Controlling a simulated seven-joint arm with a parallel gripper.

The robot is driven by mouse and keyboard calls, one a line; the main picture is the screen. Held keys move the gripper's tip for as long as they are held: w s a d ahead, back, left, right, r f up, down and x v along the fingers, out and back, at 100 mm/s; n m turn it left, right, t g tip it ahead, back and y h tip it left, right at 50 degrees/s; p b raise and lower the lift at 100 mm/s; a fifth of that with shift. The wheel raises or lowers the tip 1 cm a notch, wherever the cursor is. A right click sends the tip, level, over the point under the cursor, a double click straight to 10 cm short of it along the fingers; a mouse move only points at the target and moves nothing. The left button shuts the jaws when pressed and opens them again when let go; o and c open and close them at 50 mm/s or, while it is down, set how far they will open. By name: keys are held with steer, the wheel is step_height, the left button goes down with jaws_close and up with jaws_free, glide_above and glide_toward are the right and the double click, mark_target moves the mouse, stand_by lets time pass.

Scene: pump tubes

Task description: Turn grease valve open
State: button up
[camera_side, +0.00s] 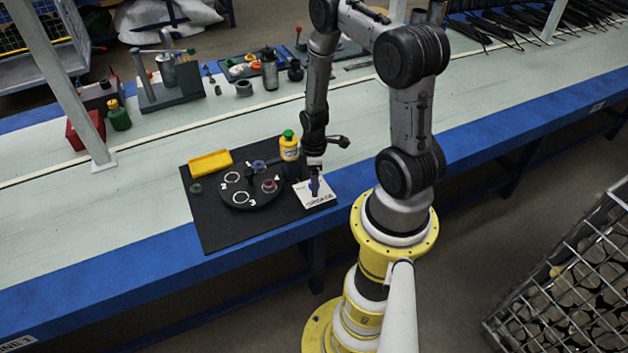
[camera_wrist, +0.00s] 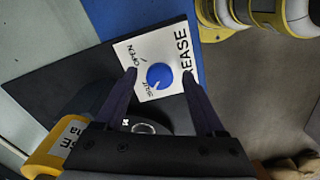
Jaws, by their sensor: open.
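The grease valve is a round blue knob (camera_wrist: 160,76) on a white plate (camera_wrist: 140,50) lettered GREASE, OPEN and SHUT in the wrist view. A small pale mark on the knob's lower-left side appears to face the word SHUT. My gripper (camera_wrist: 159,75) is open, with one dark finger on each side of the knob and gaps showing between them. In the side view my gripper (camera_side: 315,186) points down over the white plate (camera_side: 326,200), hiding most of the knob. How far the fingertips are above the plate is hard to tell.
A black mat (camera_side: 222,230) carries a round dark turntable (camera_side: 252,198) with numbered rings, a yellow tray (camera_side: 210,162) and a yellow bottle with green cap (camera_side: 289,150) close beside my gripper. Tools stand farther back. The bench's blue front edge (camera_side: 365,185) is near the plate.

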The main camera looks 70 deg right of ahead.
jaws_close()
stand_by(0.3)
steer(key=shift+m, duration=0.3)
steer(key=m, duration=0.8)
steer(key=shift+m, duration=0.4)
steer(key=m, duration=0.4)
steer(key=shift+m, duration=0.3)
steer(key=shift+r+m, duration=0.1)
steer(key=shift+m, duration=1.9)
